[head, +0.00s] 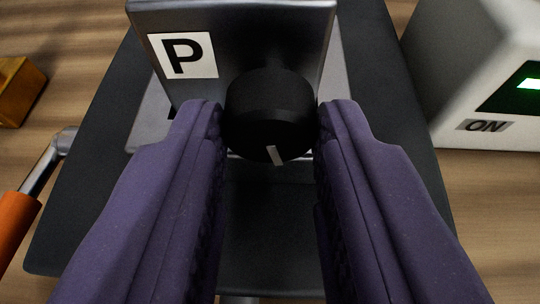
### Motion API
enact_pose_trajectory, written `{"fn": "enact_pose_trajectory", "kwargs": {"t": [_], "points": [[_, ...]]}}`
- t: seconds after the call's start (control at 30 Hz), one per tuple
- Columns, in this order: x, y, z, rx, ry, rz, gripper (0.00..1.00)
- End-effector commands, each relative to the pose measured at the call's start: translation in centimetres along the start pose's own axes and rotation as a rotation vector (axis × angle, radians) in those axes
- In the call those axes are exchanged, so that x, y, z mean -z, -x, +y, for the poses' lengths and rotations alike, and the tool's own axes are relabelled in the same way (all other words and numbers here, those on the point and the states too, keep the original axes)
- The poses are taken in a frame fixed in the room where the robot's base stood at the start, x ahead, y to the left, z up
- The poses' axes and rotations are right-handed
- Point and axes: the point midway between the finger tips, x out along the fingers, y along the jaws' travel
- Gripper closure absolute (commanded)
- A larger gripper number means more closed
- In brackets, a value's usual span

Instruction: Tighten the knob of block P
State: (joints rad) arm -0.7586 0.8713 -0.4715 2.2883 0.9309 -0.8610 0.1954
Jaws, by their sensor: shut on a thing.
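Block P (262,30) is a dark grey metal block with a white label (182,55) bearing a black "P". Its knob (268,112) is a black round knob on the block's front face, with a white mark (274,155) at the lower edge, pointing down and slightly right. My gripper (270,118) has two purple fingers, one on each side of the knob, and is shut on it. The fingertips cover the knob's left and right edges.
The block stands on a light grey plate (147,125) on a dark mat (80,205). At right is a white box (460,75) with a green-lit screen and an "ON" label. An orange-handled tool (18,225) lies at left, below a yellow-brown block (18,90). The wooden table is otherwise bare.

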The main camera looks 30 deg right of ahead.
Motion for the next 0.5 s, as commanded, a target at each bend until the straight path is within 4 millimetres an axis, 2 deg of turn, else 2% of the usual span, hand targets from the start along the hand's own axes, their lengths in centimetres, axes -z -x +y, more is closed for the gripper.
{"fn": "enact_pose_trajectory", "kwargs": {"t": [0.2,0.5], "points": [[-0.34,-0.16,0.10,0.049,-0.119,-0.001,0.99],[-0.11,-0.06,0.16,0.082,-0.199,0.000,0.99]]}}
